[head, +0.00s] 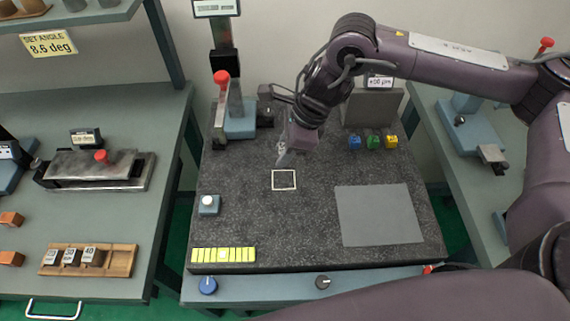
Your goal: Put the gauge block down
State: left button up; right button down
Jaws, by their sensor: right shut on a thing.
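My right gripper (284,153) reaches in from the upper right over the dark granite plate (300,225). It is shut on a small grey piece, the gauge block (283,161); it is small and partly hidden by the fingers. The block is just behind a white square outline (284,180) marked on the plate. I cannot tell whether it touches the plate. My left gripper is not in view.
A blue stand with a red knob (221,77) is at the back left. Blue, green and yellow cubes (373,142) sit right of the gripper. A grey mat (379,215) lies at the right. A button box (208,205) and yellow strip (223,254) are at the left.

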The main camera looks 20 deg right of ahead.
notch_tip(320, 180, down, 3)
jog(key=shift+a, duration=0.15)
notch_tip(320, 180, down, 4)
jog(key=shift+f+p, duration=0.1)
jog(key=shift+p, duration=0.4)
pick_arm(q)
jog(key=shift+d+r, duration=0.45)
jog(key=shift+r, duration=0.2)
pick_arm(e)
jog(key=shift+f, duration=0.1)
jog(key=c, duration=1.1)
grip_release()
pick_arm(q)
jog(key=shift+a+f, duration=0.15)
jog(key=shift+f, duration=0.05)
